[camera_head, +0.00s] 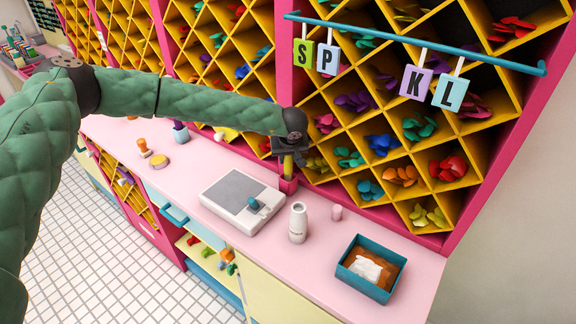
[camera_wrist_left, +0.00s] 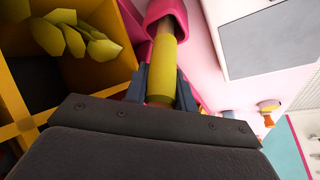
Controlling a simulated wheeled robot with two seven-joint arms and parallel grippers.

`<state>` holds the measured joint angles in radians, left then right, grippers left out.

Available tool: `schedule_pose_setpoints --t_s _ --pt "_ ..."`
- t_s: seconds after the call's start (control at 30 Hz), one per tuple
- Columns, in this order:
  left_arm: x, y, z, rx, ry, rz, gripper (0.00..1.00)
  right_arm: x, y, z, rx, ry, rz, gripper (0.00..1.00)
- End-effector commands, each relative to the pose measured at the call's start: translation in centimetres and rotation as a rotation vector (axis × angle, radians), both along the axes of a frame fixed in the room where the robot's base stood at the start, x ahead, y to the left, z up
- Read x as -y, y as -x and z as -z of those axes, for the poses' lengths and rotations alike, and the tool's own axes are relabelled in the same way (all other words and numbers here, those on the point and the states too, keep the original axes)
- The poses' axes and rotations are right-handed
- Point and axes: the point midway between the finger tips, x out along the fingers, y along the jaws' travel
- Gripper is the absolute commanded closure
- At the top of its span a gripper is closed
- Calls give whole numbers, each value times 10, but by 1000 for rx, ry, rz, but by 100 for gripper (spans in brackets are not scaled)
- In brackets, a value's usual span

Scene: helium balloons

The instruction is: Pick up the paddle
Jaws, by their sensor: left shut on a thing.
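The paddle's yellow handle (camera_head: 287,165) stands roughly upright at the back of the pink counter, behind the white-and-grey device. Its lower end meets a pink piece (camera_head: 288,185); I cannot tell whether that is a holder or part of the paddle. My left gripper (camera_head: 289,154) comes from above and is shut on the handle. In the left wrist view, the yellow handle (camera_wrist_left: 161,65) lies between the dark fingers (camera_wrist_left: 160,90), and the pink piece (camera_wrist_left: 167,12) is around its far end. My right gripper is not in view.
The flat device (camera_head: 237,189) with a teal knob, a white bottle (camera_head: 298,222), a small pink cylinder (camera_head: 337,212) and a teal tray (camera_head: 362,281) stand on the counter (camera_head: 330,250). Yellow diamond shelves (camera_head: 375,130) of balloons rise close behind. Letter tags (camera_head: 416,82) hang from a rail.

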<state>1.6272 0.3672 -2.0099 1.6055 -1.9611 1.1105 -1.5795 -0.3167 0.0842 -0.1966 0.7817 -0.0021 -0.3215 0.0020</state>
Motion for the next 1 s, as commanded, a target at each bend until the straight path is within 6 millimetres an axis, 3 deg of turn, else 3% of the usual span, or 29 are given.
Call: schedule_pose_setpoints --t_s 0.2,0.27,0.37,0.8,0.83,0.9,1.0 --pt "-4 4 -4 0 1 0 97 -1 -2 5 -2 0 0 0" --pt "-5 7 -10 1 2 1 97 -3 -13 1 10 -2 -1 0" --pt "-4 6 -33 3 2 0 97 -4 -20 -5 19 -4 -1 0" --pt "-5 7 -119 1 1 2 97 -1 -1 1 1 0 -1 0" --pt "-10 13 -112 -2 1 1 97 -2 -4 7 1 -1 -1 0" --pt "-17 22 -111 -1 1 1 97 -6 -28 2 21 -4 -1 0" --pt "-27 36 -111 0 1 0 97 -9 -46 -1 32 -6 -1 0"
